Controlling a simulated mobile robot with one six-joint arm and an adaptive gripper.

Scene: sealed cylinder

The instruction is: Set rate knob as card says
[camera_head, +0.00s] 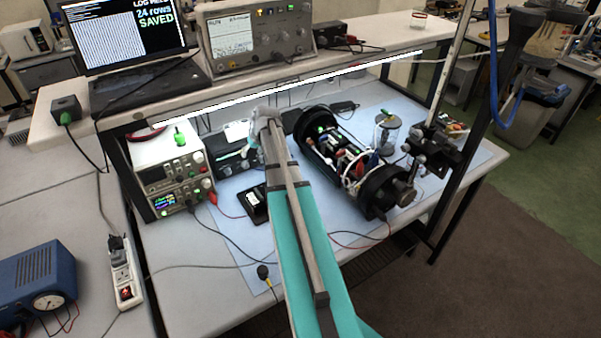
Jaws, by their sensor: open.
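My teal and grey arm reaches from the bottom edge to the middle of the bench. My gripper (255,140) is at its far end, small and partly hidden by my own wrist. It is open beside a dark instrument box (230,165). A small white card (236,131) stands behind that box, and its writing is too small to read. I cannot make out the rate knob; the gripper and arm cover part of the box's right side. I cannot tell whether the fingers touch anything.
A black open-framed cylinder (375,188) with wiring lies right of my arm. Stacked power supplies (172,172) stand left, with cables across the blue mat (235,277). A black handheld device (253,204) lies near my arm. A shelf (290,88) carries a laptop (125,40) and an oscilloscope (260,35).

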